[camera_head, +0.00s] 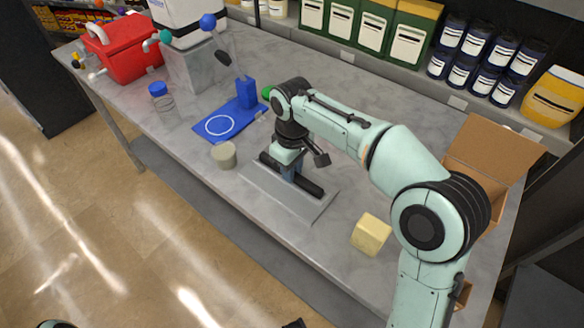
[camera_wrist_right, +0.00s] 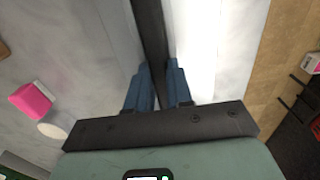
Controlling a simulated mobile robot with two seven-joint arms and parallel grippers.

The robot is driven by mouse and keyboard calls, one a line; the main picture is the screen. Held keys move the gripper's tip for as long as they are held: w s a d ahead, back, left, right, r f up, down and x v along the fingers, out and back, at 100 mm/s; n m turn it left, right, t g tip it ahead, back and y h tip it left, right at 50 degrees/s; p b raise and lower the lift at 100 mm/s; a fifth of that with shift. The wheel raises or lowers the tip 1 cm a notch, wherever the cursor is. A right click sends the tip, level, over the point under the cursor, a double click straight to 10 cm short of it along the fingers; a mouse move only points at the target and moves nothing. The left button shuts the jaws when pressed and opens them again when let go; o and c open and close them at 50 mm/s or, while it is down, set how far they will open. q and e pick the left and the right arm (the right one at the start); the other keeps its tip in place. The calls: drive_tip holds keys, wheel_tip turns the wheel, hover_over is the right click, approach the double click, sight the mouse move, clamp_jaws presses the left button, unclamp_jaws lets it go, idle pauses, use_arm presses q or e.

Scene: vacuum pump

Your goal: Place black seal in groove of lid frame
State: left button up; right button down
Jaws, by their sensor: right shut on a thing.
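My right gripper (camera_head: 287,172) reaches down to a long black bar (camera_head: 310,188) over a flat grey plate (camera_head: 268,193) on the table. In the right wrist view the blue-grey fingers (camera_wrist_right: 158,85) close around the black bar (camera_wrist_right: 150,30), which runs upward between them. I cannot tell whether this bar is the black seal, nor which part is the lid frame; no groove is clearly visible. Whether the bar touches the plate is hidden. My left gripper is not in view.
A yellow block (camera_head: 371,234) and an open cardboard box (camera_head: 490,150) are right of the plate. A grey cylinder (camera_head: 224,155) and a blue base with a white ring (camera_head: 203,131) are left of it. Bottles and containers fill the back. A pink block (camera_wrist_right: 33,100) shows in the wrist view.

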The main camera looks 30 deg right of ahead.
drive_tip(key=c, duration=1.2)
unclamp_jaws()
drive_tip(key=shift+s+f, duration=0.1)
drive_tip(key=shift+f, duration=0.2)
drive_tip(key=shift+o, duration=0.9)
drive_tip(key=shift+f, duration=0.15)
drive_tip(key=shift+a, duration=0.1)
wheel_tip(320, 180, up, 13)
drive_tip(key=p, duration=0.3)
drive_tip(key=shift+p, duration=0.4)
